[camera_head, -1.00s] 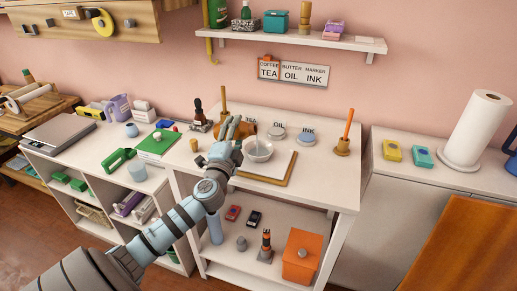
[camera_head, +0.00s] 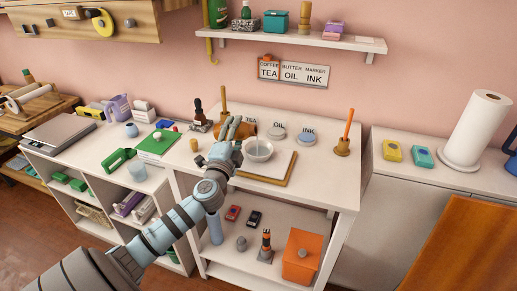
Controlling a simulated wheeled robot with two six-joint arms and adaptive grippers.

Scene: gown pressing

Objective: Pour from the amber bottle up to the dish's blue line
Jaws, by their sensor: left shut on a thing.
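My left gripper (camera_head: 233,131) is shut on the amber bottle (camera_head: 249,131), which lies tipped over sideways with its end toward the dish. The fingers hide much of the bottle. The dish (camera_head: 259,152) is a small pale bowl on the table just below and right of the bottle, in front of the labelled discs. I cannot make out its blue line or the level of any liquid in it, nor whether a stream is falling. My right gripper is not in view.
An orange stick in a wooden holder (camera_head: 343,146) stands at the right. A dark-handled stamp (camera_head: 199,118) stands behind left.

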